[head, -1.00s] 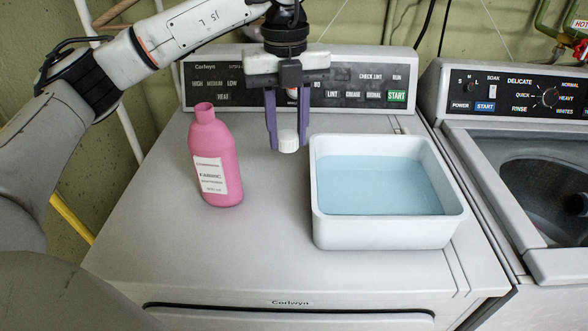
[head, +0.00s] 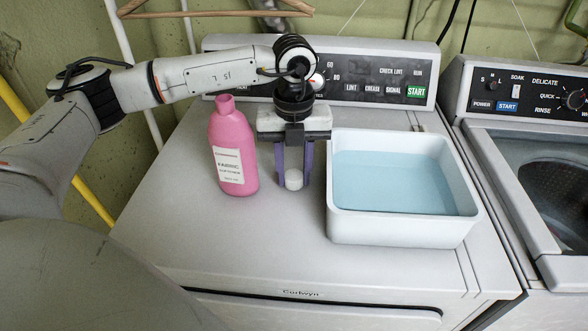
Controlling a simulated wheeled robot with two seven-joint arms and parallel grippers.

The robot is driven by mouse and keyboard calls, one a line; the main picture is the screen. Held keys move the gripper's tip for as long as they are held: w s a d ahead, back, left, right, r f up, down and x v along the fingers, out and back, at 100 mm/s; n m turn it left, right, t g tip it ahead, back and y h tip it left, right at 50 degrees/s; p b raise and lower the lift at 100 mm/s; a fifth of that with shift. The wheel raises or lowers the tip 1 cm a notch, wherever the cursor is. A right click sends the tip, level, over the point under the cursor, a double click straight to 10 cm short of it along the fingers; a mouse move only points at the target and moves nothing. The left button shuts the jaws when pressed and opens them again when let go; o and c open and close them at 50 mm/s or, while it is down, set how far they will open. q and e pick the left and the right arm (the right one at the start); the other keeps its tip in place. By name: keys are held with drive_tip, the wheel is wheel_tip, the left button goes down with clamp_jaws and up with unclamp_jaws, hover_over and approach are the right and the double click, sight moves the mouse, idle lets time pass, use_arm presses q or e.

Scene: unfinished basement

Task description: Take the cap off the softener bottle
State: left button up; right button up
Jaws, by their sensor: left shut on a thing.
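The pink fabric softener bottle (head: 233,150) stands upright on the dryer top, left of my left gripper. Its neck is open, with no cap on it. My left gripper (head: 292,184) points down between the bottle and the basin. Its purple fingers are shut on the white cap (head: 293,180). The cap is at or just above the dryer top; I cannot tell whether it touches. My right gripper is not in view.
A white basin (head: 400,229) of blue water stands on the dryer (head: 250,245) to the right of the gripper. The dryer's control panel (head: 365,88) rises behind. An open washer (head: 530,150) is at the right. The dryer's front area is clear.

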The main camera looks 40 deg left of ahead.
sight(295, 175)
use_arm(q)
drive_tip(key=shift+f, duration=0.1)
drive_tip(key=o, duration=1.2)
drive_tip(key=shift+r, duration=0.35)
wheel_tip(295, 175, up, 12)
drive_tip(key=shift+f+b, duration=0.15)
drive_tip(key=shift+b, duration=0.5)
